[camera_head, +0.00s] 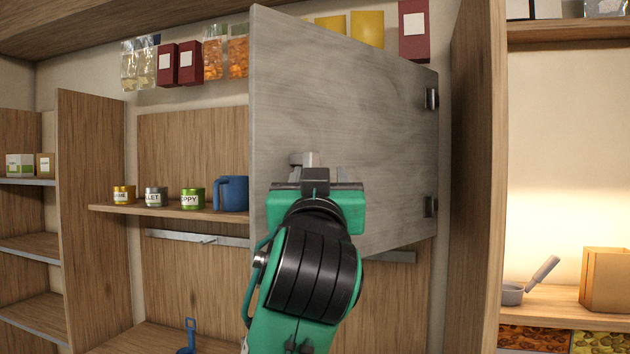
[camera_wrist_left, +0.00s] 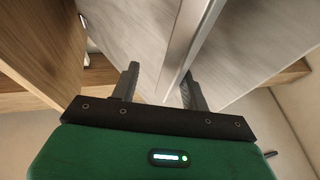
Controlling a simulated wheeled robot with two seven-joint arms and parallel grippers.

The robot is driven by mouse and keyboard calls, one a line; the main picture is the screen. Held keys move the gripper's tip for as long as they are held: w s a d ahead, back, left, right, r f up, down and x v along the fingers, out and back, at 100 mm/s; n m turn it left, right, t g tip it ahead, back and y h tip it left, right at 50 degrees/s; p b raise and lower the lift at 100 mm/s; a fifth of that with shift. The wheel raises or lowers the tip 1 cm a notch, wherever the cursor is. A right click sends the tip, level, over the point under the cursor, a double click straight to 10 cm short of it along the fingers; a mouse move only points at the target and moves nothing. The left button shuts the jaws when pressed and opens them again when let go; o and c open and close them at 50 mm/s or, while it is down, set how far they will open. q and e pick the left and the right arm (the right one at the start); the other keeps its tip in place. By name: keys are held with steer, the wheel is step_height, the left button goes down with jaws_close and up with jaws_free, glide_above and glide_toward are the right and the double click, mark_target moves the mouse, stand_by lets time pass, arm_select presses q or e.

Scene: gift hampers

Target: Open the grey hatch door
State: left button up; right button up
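The grey hatch door (camera_head: 350,100) stands swung open at an angle, hinged on its right side by dark hinges (camera_head: 431,98). Its free left edge juts towards me. My left gripper (camera_head: 318,174) is in front of the door's lower part, by a small metal handle (camera_head: 305,158) that it partly hides. In the left wrist view the fingers (camera_wrist_left: 161,88) are apart. A pale grey strip (camera_wrist_left: 186,50) of the door or handle runs between them, close to the right finger. The contact point is hidden in the head view. My right gripper is out of view.
A wooden shelf (camera_head: 165,210) left of the door holds several small tins and a blue mug (camera_head: 232,193). Bags and dark red boxes (camera_head: 178,64) line the top shelf. A wooden upright (camera_head: 475,180) stands right of the hinges. Space lies open left of the door.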

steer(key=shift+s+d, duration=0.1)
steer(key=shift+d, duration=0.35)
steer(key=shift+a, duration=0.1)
arm_select(q)
steer(key=b+v, duration=0.3)
steer(key=v, duration=0.4)
steer(key=shift+s+b, duration=0.25)
steer(key=shift+b, duration=0.15)
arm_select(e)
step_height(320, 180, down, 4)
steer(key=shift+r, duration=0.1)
arm_select(q)
steer(key=shift+f, duration=0.1)
